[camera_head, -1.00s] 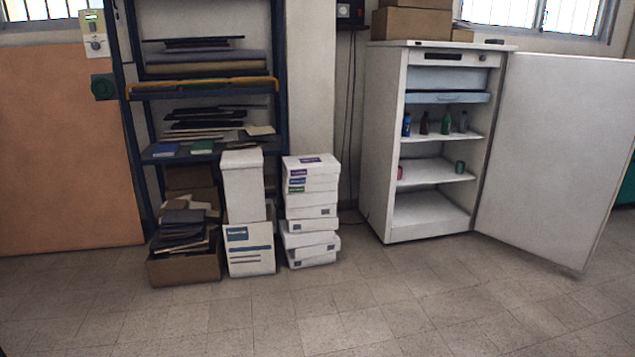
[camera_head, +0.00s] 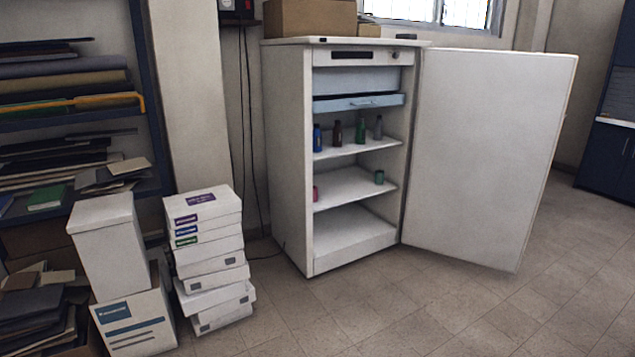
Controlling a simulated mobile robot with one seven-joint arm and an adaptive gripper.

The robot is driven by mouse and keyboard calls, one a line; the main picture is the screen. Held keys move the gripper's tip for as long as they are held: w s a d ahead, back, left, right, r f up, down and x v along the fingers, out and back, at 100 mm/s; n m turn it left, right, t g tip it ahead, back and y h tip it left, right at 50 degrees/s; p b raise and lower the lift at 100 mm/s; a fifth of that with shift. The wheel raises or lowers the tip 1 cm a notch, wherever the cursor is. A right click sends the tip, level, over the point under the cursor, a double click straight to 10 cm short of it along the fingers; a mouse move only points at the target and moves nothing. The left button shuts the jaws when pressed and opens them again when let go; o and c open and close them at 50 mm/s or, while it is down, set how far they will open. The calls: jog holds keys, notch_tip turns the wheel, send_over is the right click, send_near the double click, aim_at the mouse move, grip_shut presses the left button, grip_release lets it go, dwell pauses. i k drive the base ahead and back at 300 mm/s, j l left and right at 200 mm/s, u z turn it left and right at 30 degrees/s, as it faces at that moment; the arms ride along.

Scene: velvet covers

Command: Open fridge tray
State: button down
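A white fridge (camera_head: 286,150) stands against the back wall, and its door (camera_head: 490,150) is swung wide open to the right. The fridge tray (camera_head: 385,101), light blue with a small handle on its front, sits near the top of the interior, below a pale panel. It looks shut or nearly so; I cannot tell exactly. Several small bottles (camera_head: 336,134) stand on the shelf below it. A pink item (camera_head: 315,193) and a green one (camera_head: 379,177) are on the lower shelf. My gripper is not in view.
Stacked white boxes (camera_head: 205,262) stand on the floor left of the fridge, beside a loaded shelf rack (camera_head: 145,55). A cardboard box (camera_head: 310,18) is on top of the fridge. The tiled floor (camera_head: 400,310) before the fridge is clear.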

aim_at(323, 105)
jog(key=i+l+z, duration=0.25)
jog(key=i, duration=0.4)
jog(key=i+z, duration=0.3)
jog(key=i, duration=0.35)
jog(key=i+l+u, duration=0.2)
jog(key=i, duration=0.2)
jog(key=i+l+u, duration=0.2)
jog(key=i+l, duration=0.45)
jog(key=i, duration=0.15)
jog(key=i+l, duration=0.2)
jog(key=i, duration=0.2)
jog(key=i+l+z, duration=0.1)
jog(key=i+l, duration=0.35)
jog(key=i, duration=0.3)
